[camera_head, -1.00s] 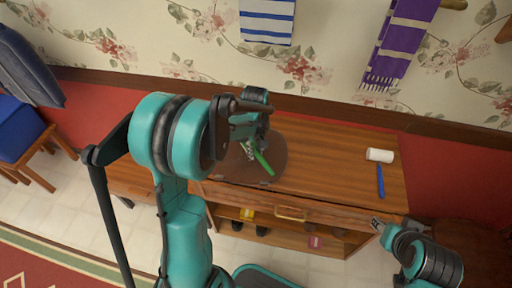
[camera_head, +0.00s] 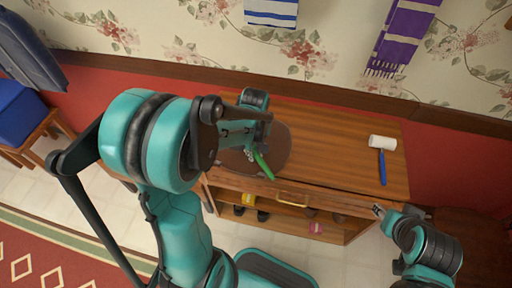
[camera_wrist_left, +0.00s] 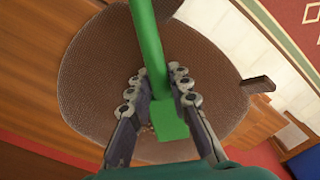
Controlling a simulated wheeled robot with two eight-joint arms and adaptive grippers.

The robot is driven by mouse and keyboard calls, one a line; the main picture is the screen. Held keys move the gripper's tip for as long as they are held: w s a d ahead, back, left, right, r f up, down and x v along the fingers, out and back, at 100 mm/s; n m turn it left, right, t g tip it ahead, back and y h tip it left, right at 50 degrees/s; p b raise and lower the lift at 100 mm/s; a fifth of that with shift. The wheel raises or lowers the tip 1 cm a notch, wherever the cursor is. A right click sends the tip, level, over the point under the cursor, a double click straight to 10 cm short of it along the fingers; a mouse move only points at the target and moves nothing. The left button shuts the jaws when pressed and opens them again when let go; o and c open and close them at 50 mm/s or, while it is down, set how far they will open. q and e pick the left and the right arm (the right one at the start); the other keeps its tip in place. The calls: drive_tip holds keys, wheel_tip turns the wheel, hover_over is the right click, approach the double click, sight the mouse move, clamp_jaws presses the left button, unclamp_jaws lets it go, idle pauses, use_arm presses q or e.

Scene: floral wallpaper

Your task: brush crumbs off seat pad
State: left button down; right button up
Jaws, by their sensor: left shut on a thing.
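The brown round seat pad (camera_head: 277,147) lies on the left part of the wooden bench top. It fills much of the left wrist view (camera_wrist_left: 92,88), with a dark tab at its edge. My left gripper (camera_wrist_left: 158,98) is shut on a green brush handle (camera_wrist_left: 150,45), over the pad. In the head view the green brush (camera_head: 263,166) slants over the pad's front part, partly hidden by my left arm. Whether it touches the pad, I cannot tell. My right gripper (camera_head: 378,211) is by the bench's front right corner, too small to read.
A lint roller (camera_head: 382,143) with a blue handle lies on the right of the bench top (camera_head: 335,150). Shoes and a pink item (camera_head: 316,228) sit on the shelf below. A purple scarf (camera_head: 403,38) and a striped towel (camera_head: 271,12) hang behind. A blue chair (camera_head: 22,115) stands left.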

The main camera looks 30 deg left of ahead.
use_arm(q)
drive_tip(key=shift+s, duration=0.1)
drive_tip(key=shift+r+p, duration=2.45)
drive_tip(key=shift+r, duration=0.5)
drive_tip(key=shift+r+p, duration=1.25)
drive_tip(key=shift+r, duration=0.35)
drive_tip(key=shift+f, duration=0.2)
drive_tip(key=shift+s+d+f+b, duration=0.1)
drive_tip(key=shift+s+f+b, duration=0.2)
drive_tip(key=shift+f+b, duration=0.65)
drive_tip(key=shift+s+a+f+b, duration=0.1)
drive_tip(key=shift+s+f+b, duration=0.2)
drive_tip(key=shift+f+b, duration=0.65)
drive_tip(key=shift+s+d+f+b, duration=0.1)
drive_tip(key=shift+s+f+b, duration=0.2)
drive_tip(key=shift+f+b, duration=0.6)
drive_tip(key=shift+f, duration=0.2)
drive_tip(key=shift+f+b, duration=0.85)
drive_tip(key=shift+f, duration=0.35)
